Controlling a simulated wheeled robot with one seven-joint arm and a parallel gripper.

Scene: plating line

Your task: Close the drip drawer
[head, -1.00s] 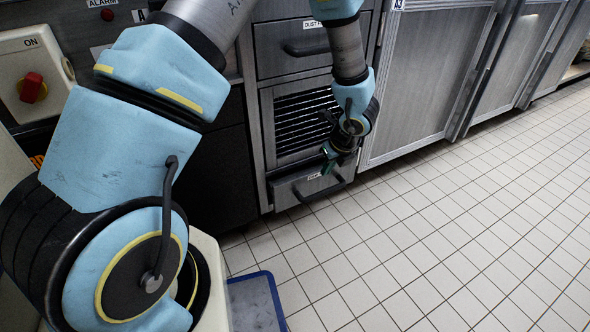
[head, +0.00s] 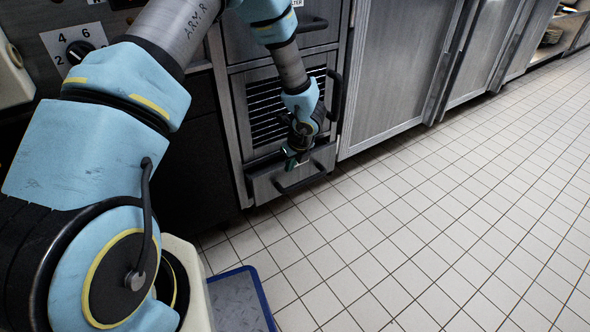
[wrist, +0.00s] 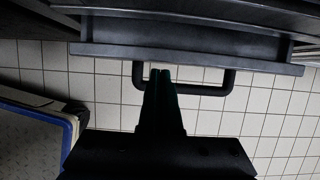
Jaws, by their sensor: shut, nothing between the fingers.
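The drip drawer (head: 263,188) is the low metal drawer at the bottom of the cabinet, with a dark bar handle (head: 300,183). In the wrist view its front (wrist: 190,62) stands out from the cabinet, with a dark gap behind it, so it is partly open. The handle (wrist: 210,90) sticks out from that front. My gripper (head: 290,165) is shut and empty, just in front of and above the drawer front. In the wrist view its fingertips (wrist: 160,75) overlap the left part of the handle near the front. I cannot tell whether they touch.
A slatted vent panel (head: 268,122) with a vertical handle (head: 335,95) sits above the drawer. Another drawer (head: 237,45) is higher up. Cabinet doors (head: 395,75) stand to the right. A blue-rimmed mat or tray (head: 262,290) lies on the floor nearby. The tiled floor (head: 430,230) at right is clear.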

